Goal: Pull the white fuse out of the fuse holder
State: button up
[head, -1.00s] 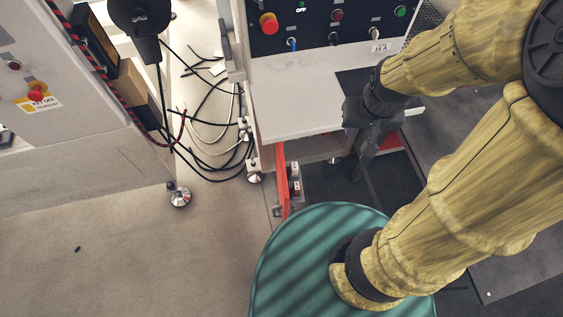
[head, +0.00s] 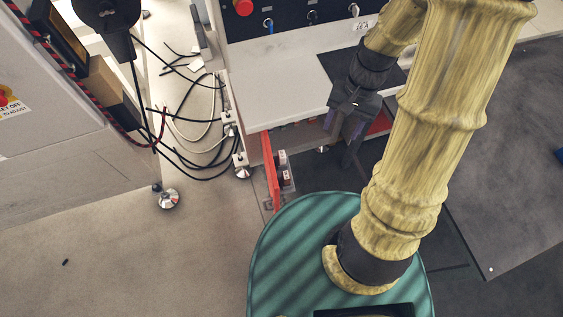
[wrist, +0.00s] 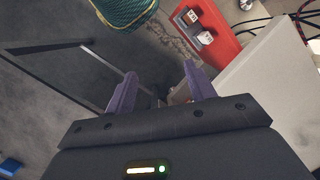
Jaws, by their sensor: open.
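A red panel (head: 269,168) stands below the left front of the white bench, with two small holder blocks (head: 285,170) that bear white labels on its right side. In the wrist view the red panel (wrist: 222,42) is at the upper right, with the two blocks (wrist: 199,28) on its face. I cannot tell which small white part is the fuse. My gripper (head: 345,138) is at the bench's front edge, to the right of the panel and apart from it. In the wrist view its purple fingers are spread and my gripper (wrist: 161,90) holds nothing visible.
The white bench (head: 285,92) with a dark control panel (head: 290,22) is behind the gripper. Black and white cables (head: 205,125) lie on the floor to the left. A grey cabinet (head: 60,125) is at far left. Open floor (head: 150,255) lies in front of it.

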jog(key=w+d+f+m+y+b, duration=0.1)
jog(key=w+f+m+y+b, duration=0.1)
jog(key=f, duration=0.5)
jog(key=w+d+f+m+y+b, duration=0.1)
jog(key=w+f+m+y+b, duration=0.1)
jog(key=f+m+y+b, duration=0.3)
jog(key=w+f+m+y+b, duration=0.3)
jog(key=f+m+y, duration=0.2)
jog(key=f+y, duration=0.3)
notch_tip(320, 180, down, 3)
jog(key=shift+d+r+g+y, duration=0.1)
jog(key=shift+d+g+y, duration=0.2)
jog(key=shift+d+y, duration=0.1)
jog(key=shift+s, duration=0.1)
send_near(282, 154)
jog(key=a, duration=0.4)
jog(key=shift+s+a+p, duration=0.3)
jog(key=shift+s+a, duration=0.1)
jog(key=shift+s, duration=0.15)
jog(key=a, duration=0.5)
jog(key=shift+s+a, duration=0.1)
jog(key=shift+s, duration=0.15)
jog(key=shift+f, duration=0.25)
